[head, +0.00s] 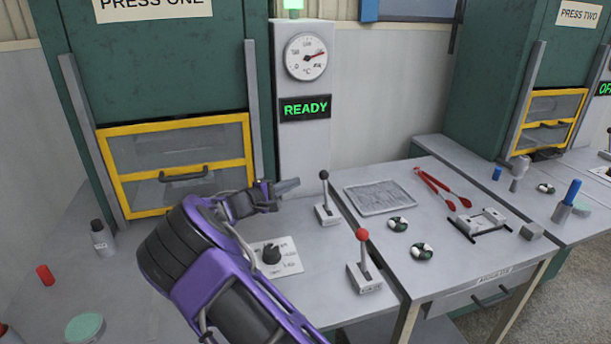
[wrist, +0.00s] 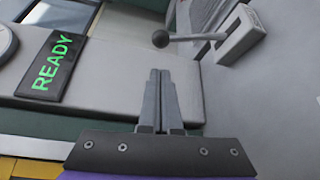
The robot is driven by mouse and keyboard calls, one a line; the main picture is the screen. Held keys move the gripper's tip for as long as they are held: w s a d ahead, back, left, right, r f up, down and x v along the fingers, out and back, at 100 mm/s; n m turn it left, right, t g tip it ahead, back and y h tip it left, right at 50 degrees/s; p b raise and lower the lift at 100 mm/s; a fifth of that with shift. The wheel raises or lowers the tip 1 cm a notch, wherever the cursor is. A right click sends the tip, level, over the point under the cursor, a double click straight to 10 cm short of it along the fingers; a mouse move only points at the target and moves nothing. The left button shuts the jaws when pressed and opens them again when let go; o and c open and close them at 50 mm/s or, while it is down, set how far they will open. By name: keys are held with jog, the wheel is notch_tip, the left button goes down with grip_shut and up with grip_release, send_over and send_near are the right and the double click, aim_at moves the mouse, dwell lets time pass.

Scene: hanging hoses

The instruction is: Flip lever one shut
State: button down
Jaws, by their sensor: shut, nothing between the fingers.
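Two levers stand on the bench of press one; their labels are too small to read, so I cannot tell by name which is lever one. The black-knobbed lever (head: 323,192) stands nearly upright on a white base, just right of my gripper (head: 297,184). The red-knobbed lever (head: 363,252) stands nearer the front edge. My gripper is shut and empty, its fingers pointing right, a short gap from the black-knobbed lever. In the wrist view the closed fingertips (wrist: 160,73) lie below the black knob (wrist: 160,38), apart from it.
A grey column with a dial (head: 306,56) and a green READY sign (head: 305,107) rises behind the gripper. A yellow-framed guard (head: 178,160) is at the left. A dial knob (head: 271,254) sits beside my arm.

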aim_at(325, 191)
jog(key=x, duration=0.9)
jog(key=shift+s, duration=0.1)
